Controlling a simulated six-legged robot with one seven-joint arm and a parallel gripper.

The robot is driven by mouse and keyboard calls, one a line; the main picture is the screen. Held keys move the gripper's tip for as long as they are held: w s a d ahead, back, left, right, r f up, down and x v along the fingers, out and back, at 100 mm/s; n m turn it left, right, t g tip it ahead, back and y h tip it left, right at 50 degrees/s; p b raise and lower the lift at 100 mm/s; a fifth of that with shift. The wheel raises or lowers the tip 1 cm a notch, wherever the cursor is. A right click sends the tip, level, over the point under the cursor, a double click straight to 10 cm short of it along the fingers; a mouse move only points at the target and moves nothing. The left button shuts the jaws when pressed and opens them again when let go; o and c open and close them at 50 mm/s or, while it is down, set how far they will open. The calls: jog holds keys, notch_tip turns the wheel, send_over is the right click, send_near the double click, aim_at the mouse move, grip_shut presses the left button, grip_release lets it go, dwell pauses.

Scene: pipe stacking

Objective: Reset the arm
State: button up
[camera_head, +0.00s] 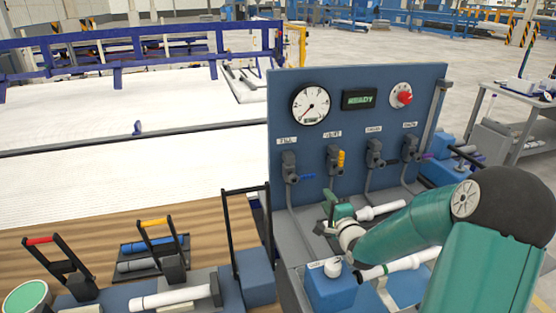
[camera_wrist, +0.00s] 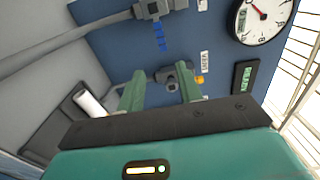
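My green arm reaches in from the right in the head view, with my gripper (camera_head: 338,208) low in front of the blue panel. In the wrist view my gripper (camera_wrist: 160,88) has its two green fingers apart, with nothing seen between them but the panel and a valve behind. A white pipe (camera_head: 380,210) lies just right of my gripper in the head view. A white pipe end (camera_wrist: 90,103) also shows left of the fingers in the wrist view, apart from them. My arm partly hides a second white pipe (camera_head: 410,262).
The blue panel (camera_head: 437,92) carries a gauge (camera_head: 311,104), a display reading READY (camera_head: 359,99), a red knob (camera_head: 404,97) and several valves. A blue block (camera_head: 330,287) stands below my arm. Clamps, pipes and a wooden table (camera_head: 100,235) are at left.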

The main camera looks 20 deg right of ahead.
jog(key=shift+a, duration=0.1)
jog(key=s+a+r+n+g+h, duration=0.2)
jog(key=s+a+r+n+g, duration=0.5)
jog(key=s+a+n, duration=0.35)
jog(key=s+a+r+n+g, duration=0.1)
jog(key=s+a+n, duration=0.1)
jog(key=s, duration=0.4)
jog(key=s+a+r+n+g+y, duration=0.1)
jog(key=s+a+n+g, duration=0.1)
jog(key=s, duration=0.5)
jog(key=s+a+r+n+g+y, duration=0.1)
jog(key=s+a+r+n+g, duration=0.1)
jog(key=s, duration=0.5)
jog(key=shift+s+a+n, duration=0.15)
jog(key=shift+a+n, duration=0.7)
jog(key=shift+a, duration=0.3)
jog(key=shift+r, duration=0.1)
